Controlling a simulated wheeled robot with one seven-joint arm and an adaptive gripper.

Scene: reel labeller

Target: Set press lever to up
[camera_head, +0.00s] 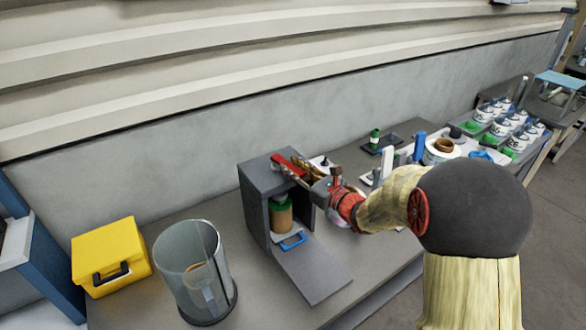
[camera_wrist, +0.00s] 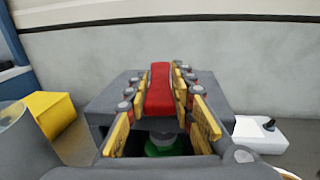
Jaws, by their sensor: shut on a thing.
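The press is a dark grey box (camera_head: 257,182) with an open front, standing on the bench. Its red lever (camera_head: 288,163) lies along the top of the box. In the wrist view the red lever (camera_wrist: 160,90) runs between the yellow fingers of my gripper (camera_wrist: 160,108). The fingers are closed on it from both sides. In the head view my gripper (camera_head: 303,174) reaches in from the right at the top of the box. Inside the press is a brown jar with a green top (camera_head: 281,214), partly hidden in the wrist view.
A grey flap (camera_head: 312,274) lies in front of the press, with a blue-handled piece (camera_head: 292,241) at the opening. A clear cylinder (camera_head: 195,272) and a yellow case (camera_head: 110,256) stand to the left. Several white containers (camera_head: 503,128) stand at the far right.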

